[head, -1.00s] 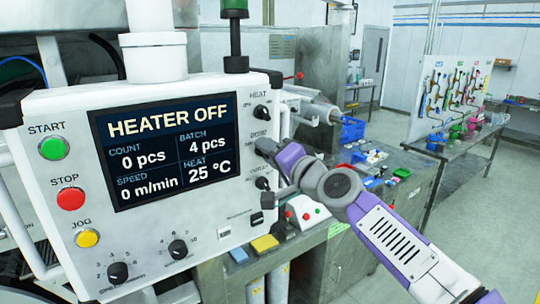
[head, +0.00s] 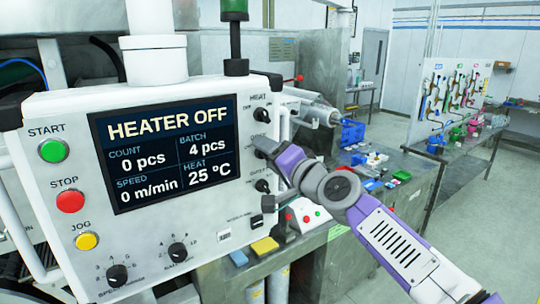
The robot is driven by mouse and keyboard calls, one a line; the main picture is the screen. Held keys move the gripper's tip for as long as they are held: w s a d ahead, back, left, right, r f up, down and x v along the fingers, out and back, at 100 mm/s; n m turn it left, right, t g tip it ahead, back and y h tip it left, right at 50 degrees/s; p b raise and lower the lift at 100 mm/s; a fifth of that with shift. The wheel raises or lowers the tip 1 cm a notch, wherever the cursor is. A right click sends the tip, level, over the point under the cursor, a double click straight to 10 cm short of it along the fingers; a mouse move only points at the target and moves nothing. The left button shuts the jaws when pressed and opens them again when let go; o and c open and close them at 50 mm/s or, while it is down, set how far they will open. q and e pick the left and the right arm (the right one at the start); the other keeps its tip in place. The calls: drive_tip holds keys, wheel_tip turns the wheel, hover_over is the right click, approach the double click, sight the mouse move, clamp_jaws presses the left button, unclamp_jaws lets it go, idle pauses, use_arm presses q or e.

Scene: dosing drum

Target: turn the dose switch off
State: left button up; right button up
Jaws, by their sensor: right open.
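The white control panel (head: 224,208) has a column of three small black switches on its right side. The top one is the heat switch (head: 261,114); the lowest is another black switch (head: 262,186). The dose switch is the middle one, below its small label (head: 260,135). My right gripper (head: 260,148), with its purple and grey arm coming from the lower right, is at the dose switch and covers it. Its switch position and any contact cannot be made out. The jaws are open. My left gripper is not in view.
The panel's screen (head: 165,151) reads HEATER OFF. Green start (head: 53,151), red stop (head: 70,201) and yellow jog (head: 86,241) buttons line the left side. Two dials sit along the bottom. A cluttered bench (head: 408,165) stands behind my right arm.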

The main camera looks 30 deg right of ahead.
drive_tip(key=s, duration=0.7)
drive_tip(key=shift+s+d+b, duration=0.3)
drive_tip(key=shift+b, duration=0.15)
